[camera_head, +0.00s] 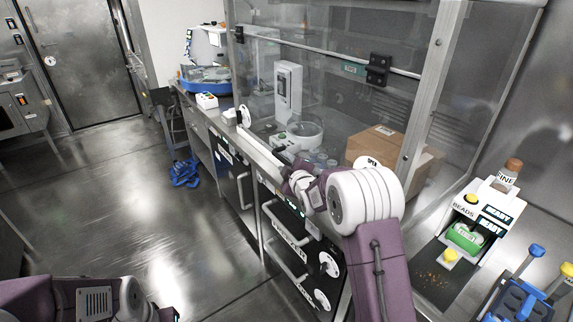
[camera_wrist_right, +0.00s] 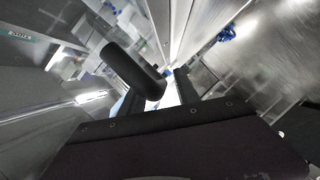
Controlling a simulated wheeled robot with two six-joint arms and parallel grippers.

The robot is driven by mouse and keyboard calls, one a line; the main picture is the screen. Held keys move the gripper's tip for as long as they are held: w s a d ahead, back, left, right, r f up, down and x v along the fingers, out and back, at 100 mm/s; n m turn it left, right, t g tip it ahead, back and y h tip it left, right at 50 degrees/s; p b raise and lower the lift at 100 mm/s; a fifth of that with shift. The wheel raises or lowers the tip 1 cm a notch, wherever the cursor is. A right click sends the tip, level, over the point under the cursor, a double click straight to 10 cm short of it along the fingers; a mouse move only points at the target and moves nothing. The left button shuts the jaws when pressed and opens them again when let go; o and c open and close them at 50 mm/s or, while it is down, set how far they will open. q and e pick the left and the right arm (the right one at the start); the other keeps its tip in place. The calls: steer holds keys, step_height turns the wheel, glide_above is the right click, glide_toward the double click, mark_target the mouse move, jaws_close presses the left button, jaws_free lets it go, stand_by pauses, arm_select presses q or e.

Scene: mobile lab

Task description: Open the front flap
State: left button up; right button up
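The front flap (camera_head: 330,100) looks like the large clear panel of the bench enclosure, under a long metal rail. It appears down and closed. A dark hinge or latch block (camera_head: 378,70) sits at its upper right. My right gripper (camera_wrist_right: 157,95) is at the enclosure's front edge; in the head view my own wrist mostly hides it. In the right wrist view its two dark fingers stand apart. A black rounded bar (camera_wrist_right: 130,68), probably a handle, crosses in front of them; I cannot tell whether they touch it.
Behind the panel stand a white instrument (camera_head: 288,88) and a cardboard box (camera_head: 385,142). A bead dispenser (camera_head: 480,215) and blue-handled tools (camera_head: 520,295) are at the right. Drawers with metal handles (camera_head: 285,245) line the bench front.

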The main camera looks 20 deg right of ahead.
steer(key=shift+w, duration=0.25)
steer(key=shift+c, duration=0.4)
jaws_close()
stand_by(0.9)
